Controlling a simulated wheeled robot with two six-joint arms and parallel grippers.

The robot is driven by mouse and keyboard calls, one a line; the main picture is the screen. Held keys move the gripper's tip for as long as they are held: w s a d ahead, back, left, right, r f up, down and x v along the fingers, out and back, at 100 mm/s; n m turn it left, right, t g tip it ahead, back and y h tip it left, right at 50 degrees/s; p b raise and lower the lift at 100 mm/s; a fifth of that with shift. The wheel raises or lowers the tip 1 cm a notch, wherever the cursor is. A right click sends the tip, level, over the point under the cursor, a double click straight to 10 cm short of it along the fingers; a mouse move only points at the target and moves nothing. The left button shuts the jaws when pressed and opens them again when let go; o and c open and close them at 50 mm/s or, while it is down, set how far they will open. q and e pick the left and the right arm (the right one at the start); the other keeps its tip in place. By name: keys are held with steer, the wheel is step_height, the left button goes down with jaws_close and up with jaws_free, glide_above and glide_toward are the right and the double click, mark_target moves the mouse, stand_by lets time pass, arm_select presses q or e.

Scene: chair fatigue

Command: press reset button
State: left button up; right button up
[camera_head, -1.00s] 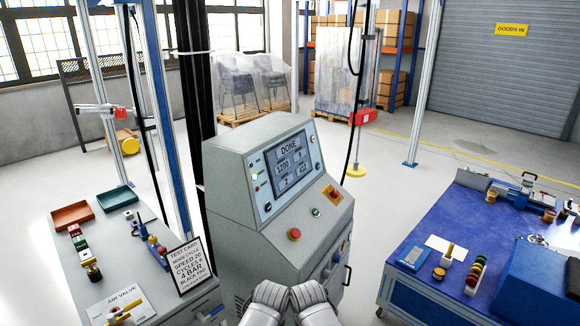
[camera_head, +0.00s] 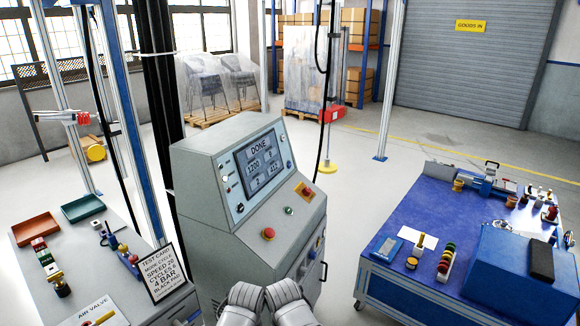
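The grey control console (camera_head: 215,222) stands in front of me, with a screen (camera_head: 263,161) reading "DONE" and the figures 1200 and 412. Its sloped panel carries a red mushroom button (camera_head: 268,233), a small green button (camera_head: 288,210) and a red button on a yellow-orange plate (camera_head: 304,191). Small controls sit left of the screen. I cannot read which one is labelled reset. My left gripper (camera_head: 243,297) and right gripper (camera_head: 287,293) are side by side at the bottom edge, below the panel and apart from the buttons. Their fingertips are not clear.
A left bench (camera_head: 110,275) holds trays, a test card (camera_head: 160,272) and small coloured parts. A blue-topped table (camera_head: 400,292) with tools and a blue box (camera_head: 510,262) stands at right. Floor is clear between console and table. A post and hanging cable stand behind the console.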

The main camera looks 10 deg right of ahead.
jaws_close()
stand_by(1.6)
